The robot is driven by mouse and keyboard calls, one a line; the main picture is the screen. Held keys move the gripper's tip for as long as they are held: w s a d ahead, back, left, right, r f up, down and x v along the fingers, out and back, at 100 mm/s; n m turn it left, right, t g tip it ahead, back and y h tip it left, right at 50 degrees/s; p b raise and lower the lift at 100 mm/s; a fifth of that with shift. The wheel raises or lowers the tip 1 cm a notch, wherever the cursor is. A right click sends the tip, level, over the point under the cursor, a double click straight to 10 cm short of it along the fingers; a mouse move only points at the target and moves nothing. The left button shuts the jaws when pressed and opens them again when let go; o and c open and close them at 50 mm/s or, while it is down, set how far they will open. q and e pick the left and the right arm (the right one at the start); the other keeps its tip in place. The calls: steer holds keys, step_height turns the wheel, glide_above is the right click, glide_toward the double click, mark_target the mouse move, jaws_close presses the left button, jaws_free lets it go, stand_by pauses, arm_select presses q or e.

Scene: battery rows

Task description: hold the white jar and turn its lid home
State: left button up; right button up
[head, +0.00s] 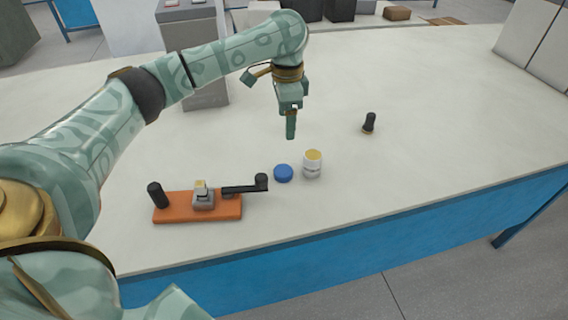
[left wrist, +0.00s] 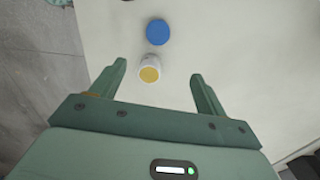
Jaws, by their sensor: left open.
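The white jar (head: 312,166) stands upright on the white table, its top showing yellow and uncovered. A blue lid (head: 283,173) lies on the table just left of the jar, apart from it. My left gripper (head: 291,135) points down above the table, beyond the jar and lid in the head view. In the left wrist view the jar (left wrist: 150,70) shows between and past the two open fingers (left wrist: 160,80), with the blue lid (left wrist: 158,32) farther out. The fingers are empty. My right gripper is not in view.
An orange board (head: 228,211) with a black knob, a grey block and a black crank sits left of the lid. A small black-handled object (head: 369,123) stands at the right. A grey box (head: 206,96) is behind my arm. The table's right side is mostly clear.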

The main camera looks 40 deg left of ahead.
arm_select(q)
steer(key=b, duration=0.6)
glide_above(283, 170)
steer(key=w, duration=0.1)
step_height(283, 170, down, 10)
steer(key=shift+d+f, duration=0.1)
steer(key=shift+f, duration=0.05)
steer(key=shift+f+b, duration=0.35)
steer(key=shift+f, duration=0.1)
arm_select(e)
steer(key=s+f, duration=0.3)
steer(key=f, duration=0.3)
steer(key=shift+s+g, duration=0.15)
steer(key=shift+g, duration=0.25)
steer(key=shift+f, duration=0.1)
arm_select(q)
steer(key=f+b, duration=0.4)
steer(key=f, duration=0.1)
steer(key=shift+s+f, duration=0.2)
steer(key=shift+s, duration=0.2)
steer(key=shift+s+r, duration=0.1)
steer(key=shift+r, duration=0.1)
steer(key=c, duration=1)
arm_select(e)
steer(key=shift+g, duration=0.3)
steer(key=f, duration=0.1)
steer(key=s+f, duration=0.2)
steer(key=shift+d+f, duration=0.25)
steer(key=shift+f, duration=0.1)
